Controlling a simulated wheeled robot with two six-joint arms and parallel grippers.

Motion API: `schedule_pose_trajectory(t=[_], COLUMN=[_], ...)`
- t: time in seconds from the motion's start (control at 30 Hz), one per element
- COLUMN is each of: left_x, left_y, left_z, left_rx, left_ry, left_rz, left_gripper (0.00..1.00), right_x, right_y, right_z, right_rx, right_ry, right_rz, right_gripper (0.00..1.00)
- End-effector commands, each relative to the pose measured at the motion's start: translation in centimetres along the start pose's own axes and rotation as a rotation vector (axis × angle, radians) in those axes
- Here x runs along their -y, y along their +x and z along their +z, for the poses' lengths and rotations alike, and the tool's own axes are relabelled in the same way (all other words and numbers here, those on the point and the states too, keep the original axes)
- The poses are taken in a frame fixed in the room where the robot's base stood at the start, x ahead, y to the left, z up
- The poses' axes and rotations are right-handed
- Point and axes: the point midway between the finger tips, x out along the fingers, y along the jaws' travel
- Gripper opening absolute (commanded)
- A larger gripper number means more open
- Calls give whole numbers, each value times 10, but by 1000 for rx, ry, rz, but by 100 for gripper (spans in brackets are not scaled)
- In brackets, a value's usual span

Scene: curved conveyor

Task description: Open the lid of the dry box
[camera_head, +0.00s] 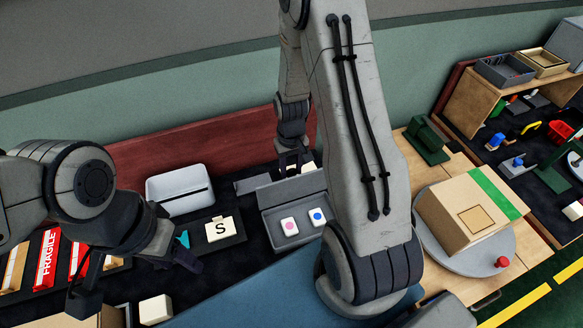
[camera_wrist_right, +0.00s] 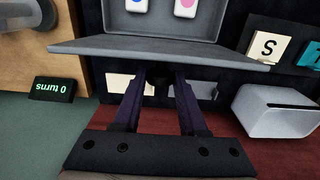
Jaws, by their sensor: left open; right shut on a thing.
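The grey dry box (camera_head: 268,233) stands open on the dark work surface, with a pink-dotted and a blue-dotted white piece inside. Its grey lid (camera_head: 287,190) stands raised along the back edge. In the right wrist view the lid (camera_wrist_right: 120,47) is a wide slanted panel with the box's inside beyond it. My right gripper (camera_head: 293,163) is behind the lid; in its wrist view the fingers (camera_wrist_right: 160,75) are closed at the lid's edge. The contact is partly hidden under the lid. My left gripper (camera_head: 135,282) is open and empty, to the left of the box.
A white slotted box (camera_head: 180,190) and an "S" tile (camera_head: 219,229) are left of the dry box. A cardboard box (camera_head: 468,213) sits on a round turntable (camera_head: 450,262) at right. My right arm crosses in front of the dry box's right side.

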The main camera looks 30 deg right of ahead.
Motion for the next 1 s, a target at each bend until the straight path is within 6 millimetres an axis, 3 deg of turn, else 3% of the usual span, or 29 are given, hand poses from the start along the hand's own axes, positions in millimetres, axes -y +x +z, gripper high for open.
schedule_pose_trajectory(t=[0.77,1.0], left_x=[0,0], left_y=[0,3], left_z=[0,0], left_rx=[0,0], left_ry=[0,0], left_rz=[0,0], left_gripper=[50,50], right_x=[0,0], right_y=[0,6], right_z=[-1,-24], right_rx=[0,-6], right_ry=[0,0], right_rz=[0,0], right_gripper=[0,0])
